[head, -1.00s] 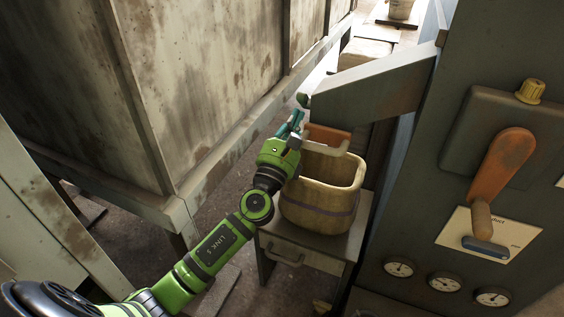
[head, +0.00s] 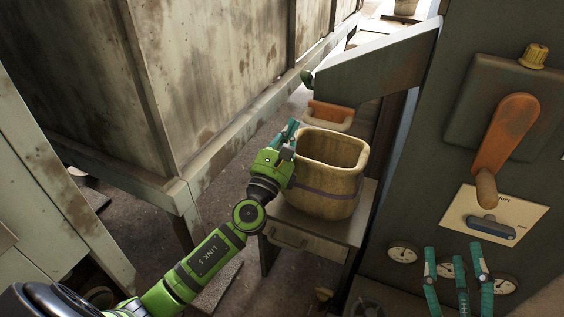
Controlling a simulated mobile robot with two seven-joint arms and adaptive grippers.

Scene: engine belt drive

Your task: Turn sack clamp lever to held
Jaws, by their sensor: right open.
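An orange lever with a pale crossbar (head: 330,116) sits under the mouth of the grey chute, above and behind the tan sack (head: 328,178); I take it to be the sack clamp lever. My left gripper (head: 289,131) is left of the sack's rim, with its teal fingers pointing up and away. It looks apart from the crossbar and holds nothing visible. Its fingers overlap, so I cannot tell whether they are open. My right gripper (head: 454,255) is at the lower right, its teal fingers spread and empty in front of the gauges.
The sack stands on a small grey stool (head: 280,226). A weathered pale wall (head: 215,75) bounds the left.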

